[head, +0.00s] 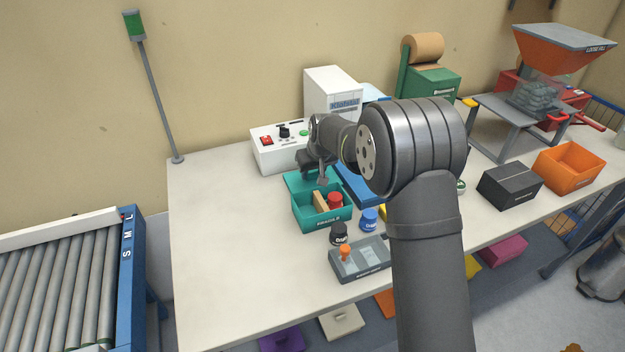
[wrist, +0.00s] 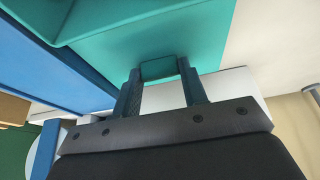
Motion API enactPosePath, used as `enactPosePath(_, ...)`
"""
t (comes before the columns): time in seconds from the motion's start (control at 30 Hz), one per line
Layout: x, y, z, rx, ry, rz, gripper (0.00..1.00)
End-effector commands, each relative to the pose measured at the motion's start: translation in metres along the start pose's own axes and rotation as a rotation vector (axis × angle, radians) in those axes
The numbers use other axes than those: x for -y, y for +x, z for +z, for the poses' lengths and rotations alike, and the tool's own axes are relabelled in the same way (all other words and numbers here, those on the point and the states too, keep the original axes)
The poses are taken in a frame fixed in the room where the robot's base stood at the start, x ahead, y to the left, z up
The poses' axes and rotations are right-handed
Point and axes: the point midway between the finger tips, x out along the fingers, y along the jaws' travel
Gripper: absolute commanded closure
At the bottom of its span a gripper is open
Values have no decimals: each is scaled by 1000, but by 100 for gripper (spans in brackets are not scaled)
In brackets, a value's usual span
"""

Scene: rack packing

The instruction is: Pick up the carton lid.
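The teal carton (head: 322,222) stands open on the table in the head view. A teal flat panel (head: 297,183), seemingly its lid, shows at its back edge. I cannot tell whether it is joined to the carton. In the wrist view the teal panel (wrist: 205,35) has a small tab (wrist: 158,69). My gripper (wrist: 160,75) has its fingers apart, one on each side of the tab. I cannot tell whether they touch it. In the head view my gripper (head: 323,180) points down just over the panel, partly hidden by my arm.
A red-capped item (head: 335,200) and a tan block (head: 320,202) are in the carton. A white control box (head: 275,150) stands behind. A blue tray (head: 358,184) lies to the right. Two small jars and a joystick box (head: 358,262) stand in front. The table's left is clear.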

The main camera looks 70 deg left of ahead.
Motion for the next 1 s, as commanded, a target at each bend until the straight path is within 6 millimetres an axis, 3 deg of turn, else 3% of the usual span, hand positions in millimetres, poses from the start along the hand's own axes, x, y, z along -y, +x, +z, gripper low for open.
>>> enactPosePath(0.37,0,-5,-2,-1,0,0,83)
enactPosePath(0.63,0,-40,-17,-3,-1,-1,83)
enactPosePath(1.0,-54,-95,11,-1,3,1,83)
